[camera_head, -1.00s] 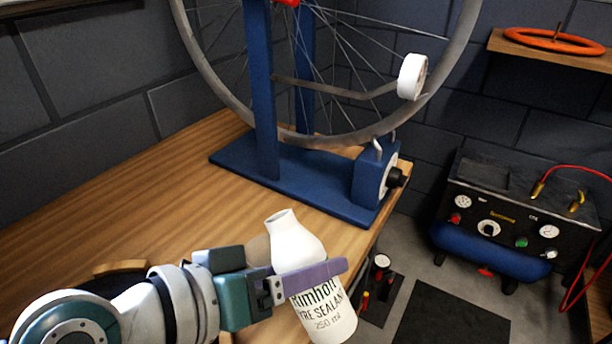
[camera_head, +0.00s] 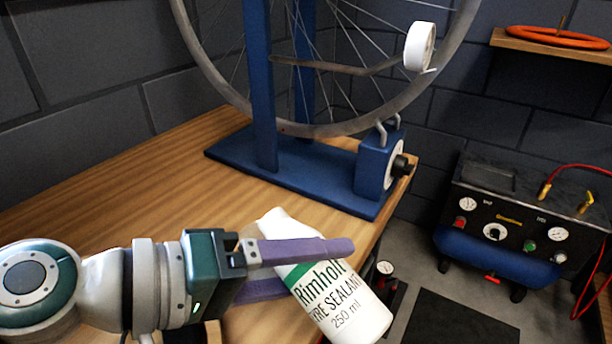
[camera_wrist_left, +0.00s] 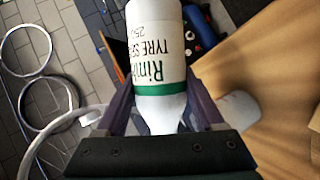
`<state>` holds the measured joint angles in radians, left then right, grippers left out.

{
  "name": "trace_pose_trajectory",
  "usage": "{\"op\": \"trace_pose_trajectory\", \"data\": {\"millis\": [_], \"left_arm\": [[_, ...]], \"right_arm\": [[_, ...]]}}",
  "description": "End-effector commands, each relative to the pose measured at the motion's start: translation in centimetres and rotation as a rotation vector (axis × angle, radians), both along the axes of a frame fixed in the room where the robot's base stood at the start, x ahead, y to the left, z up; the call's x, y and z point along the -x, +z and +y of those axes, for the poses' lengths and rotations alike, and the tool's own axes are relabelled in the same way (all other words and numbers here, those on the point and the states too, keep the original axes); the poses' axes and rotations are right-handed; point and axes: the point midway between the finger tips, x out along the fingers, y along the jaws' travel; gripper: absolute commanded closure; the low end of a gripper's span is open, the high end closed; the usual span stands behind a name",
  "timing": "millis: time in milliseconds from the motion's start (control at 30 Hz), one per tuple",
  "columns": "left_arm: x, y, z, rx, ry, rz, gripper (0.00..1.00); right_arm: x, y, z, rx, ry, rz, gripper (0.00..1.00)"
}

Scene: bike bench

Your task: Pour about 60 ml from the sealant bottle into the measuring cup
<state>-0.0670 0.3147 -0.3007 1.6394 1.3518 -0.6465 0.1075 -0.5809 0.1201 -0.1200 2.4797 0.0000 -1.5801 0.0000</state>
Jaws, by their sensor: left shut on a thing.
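The white sealant bottle (camera_head: 325,290), with a green band and "Rimholt" label, is held above the near part of the bench. It leans, neck to the upper left and base to the lower right. My left gripper (camera_head: 312,268) is shut on it, one purple finger in front and the other partly hidden behind. In the left wrist view the bottle (camera_wrist_left: 158,60) sits between both fingers (camera_wrist_left: 163,105). I cannot make out the measuring cup for certain; a pale rounded thing (camera_wrist_left: 240,106) shows beside the bottle there, partly hidden. My right gripper is not in view.
A blue truing stand (camera_head: 290,175) with a wheel stands at the back of the wooden bench (camera_head: 130,190). A white tape roll (camera_head: 419,46) is by the wheel. A compressor (camera_head: 510,225) stands right of the bench. The bench's left part is clear.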

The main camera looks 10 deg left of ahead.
Motion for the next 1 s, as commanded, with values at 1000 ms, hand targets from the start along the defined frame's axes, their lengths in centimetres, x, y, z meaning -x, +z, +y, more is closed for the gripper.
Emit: {"op": "trace_pose_trajectory", "data": {"millis": [1000], "left_arm": [[-0.33, 0.92, 0.44, 0.116, 0.000, 0.079, 0.99]], "right_arm": [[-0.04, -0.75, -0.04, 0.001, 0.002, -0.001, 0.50]]}}
